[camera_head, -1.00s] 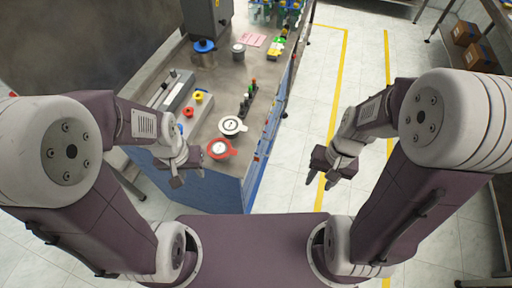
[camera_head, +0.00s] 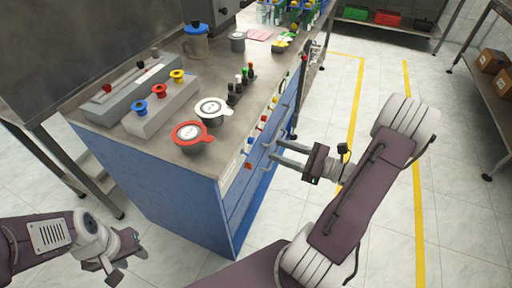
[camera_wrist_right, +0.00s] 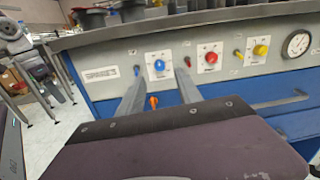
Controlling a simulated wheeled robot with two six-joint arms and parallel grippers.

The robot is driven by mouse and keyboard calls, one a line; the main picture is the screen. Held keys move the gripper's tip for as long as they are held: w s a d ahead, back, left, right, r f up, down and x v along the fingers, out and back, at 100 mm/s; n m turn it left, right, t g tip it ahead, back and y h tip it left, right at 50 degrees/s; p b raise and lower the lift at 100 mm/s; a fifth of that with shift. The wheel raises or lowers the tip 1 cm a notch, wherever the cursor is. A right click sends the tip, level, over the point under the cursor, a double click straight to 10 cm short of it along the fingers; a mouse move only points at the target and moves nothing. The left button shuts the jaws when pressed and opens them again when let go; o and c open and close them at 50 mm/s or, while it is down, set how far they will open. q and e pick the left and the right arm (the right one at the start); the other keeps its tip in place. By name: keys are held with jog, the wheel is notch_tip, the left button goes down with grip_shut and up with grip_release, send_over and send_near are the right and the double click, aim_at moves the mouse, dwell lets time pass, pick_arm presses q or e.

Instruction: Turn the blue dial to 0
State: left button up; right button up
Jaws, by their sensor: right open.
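The blue dial (camera_wrist_right: 159,66) sits on a white plate on the front panel of the bench, seen in the right wrist view. Its pointer setting is too small to read. My right gripper (camera_wrist_right: 160,78) is open, with one finger to each side of the dial in that view and nothing between them. Whether the fingertips reach the dial cannot be told. In the head view my right gripper (camera_head: 274,151) points left at the bench's front. My left gripper (camera_head: 108,268) hangs low at the bottom left, away from the bench; its jaws are unclear.
A red dial (camera_wrist_right: 211,57), a yellow dial (camera_wrist_right: 260,50) and a gauge (camera_wrist_right: 297,43) stand right of the blue dial. An orange knob (camera_wrist_right: 153,102) is below it. Drawer handles (camera_wrist_right: 280,103) stick out lower down. The floor right of the bench is clear.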

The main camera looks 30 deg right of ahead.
aim_at(251, 141)
jog(key=b+x, duration=0.1)
jog(key=x, duration=0.6)
grip_shut()
jog(key=shift+f+b, duration=0.1)
jog(key=shift+b, duration=0.2)
